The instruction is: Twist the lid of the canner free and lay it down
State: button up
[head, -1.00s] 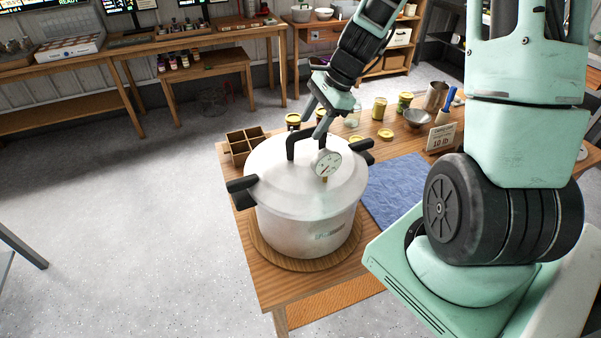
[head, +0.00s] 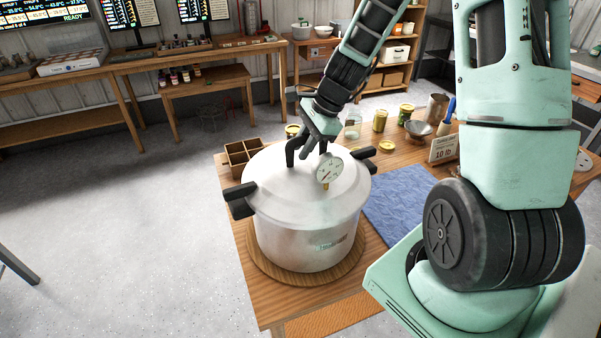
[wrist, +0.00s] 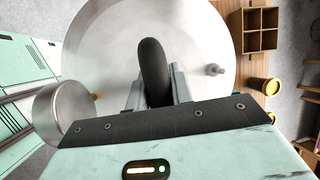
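The canner (head: 300,240) is a large silvery pot standing upright on a round wooden board (head: 345,262) on the table. Its pale domed lid (head: 270,180) sits on it, with a black arched top handle (head: 291,153) and a dial gauge (head: 328,170). Black side grips show in stacked pairs at left and right. My gripper (head: 320,135) is down at the top handle. In the wrist view, the handle (wrist: 154,70) lies between the two fingers, which appear closed against its sides. The lid (wrist: 100,55) fills much of that view. The fingertips are partly hidden.
A wooden divided box (head: 243,157) stands behind the canner at left. A blue cloth (head: 398,190) lies to its right. Jars, a metal bowl (head: 418,130) and a small sign (head: 443,149) stand farther back. The table's front left edge is close to the board.

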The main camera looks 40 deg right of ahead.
grip_shut()
jog(key=shift+n+p, duration=0.4)
jog(key=shift+n, duration=0.4)
jog(key=shift+n+g, duration=0.3)
jog(key=shift+g, duration=0.1)
jog(key=shift+s+n+y+p, duration=0.1)
jog(key=shift+n+y+p, duration=0.2)
jog(key=shift+n+p, duration=0.15)
jog(key=shift+a+n+g, duration=0.1)
jog(key=shift+n+g, duration=0.2)
jog(key=shift+n, duration=0.05)
jog(key=shift+p, duration=0.35)
jog(key=shift+s+n, duration=0.1)
jog(key=shift+n, duration=0.4)
